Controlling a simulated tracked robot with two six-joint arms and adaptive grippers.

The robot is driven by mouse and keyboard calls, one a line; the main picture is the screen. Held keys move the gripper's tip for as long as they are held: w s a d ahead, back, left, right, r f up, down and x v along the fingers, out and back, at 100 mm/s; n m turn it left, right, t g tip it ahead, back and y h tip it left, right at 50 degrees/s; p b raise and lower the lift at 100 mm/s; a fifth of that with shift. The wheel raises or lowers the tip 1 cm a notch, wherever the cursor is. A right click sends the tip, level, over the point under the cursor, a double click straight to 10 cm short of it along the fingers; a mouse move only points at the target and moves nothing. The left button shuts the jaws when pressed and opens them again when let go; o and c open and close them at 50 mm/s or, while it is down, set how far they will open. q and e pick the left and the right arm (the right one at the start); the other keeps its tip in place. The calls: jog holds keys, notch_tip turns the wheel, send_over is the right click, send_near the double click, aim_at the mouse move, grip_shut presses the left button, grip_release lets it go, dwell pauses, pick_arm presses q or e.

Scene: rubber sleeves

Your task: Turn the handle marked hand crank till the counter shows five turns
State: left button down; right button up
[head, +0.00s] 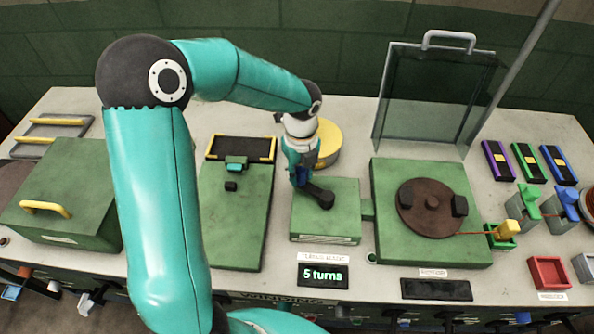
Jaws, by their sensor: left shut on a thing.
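The counter (323,276) at the table's front edge reads "5 turns" in green. Behind it is a green crank box (330,228) with a dark crank arm (319,196) on top. My left gripper (300,180) comes down from above and is shut at the far left end of the crank arm, on the handle. The gripper hides most of the handle itself. I see no readable "hand crank" mark. My right gripper is not in view.
Right of the crank box, a green base (390,250) carries a brown turntable (433,228). A clear panel (425,105) with a grey handle stands behind it. A yellow round thing (328,142) is just behind my gripper. A green box (75,215) with a yellow handle is at left.

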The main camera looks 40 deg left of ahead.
pick_arm(q)
jog(key=shift+d, duration=0.15)
jog(key=c, duration=0.9)
grip_release()
jog(key=shift+r, duration=0.55)
notch_tip(320, 180, up, 11)
jog(key=shift+f, duration=0.15)
dwell(1.5)
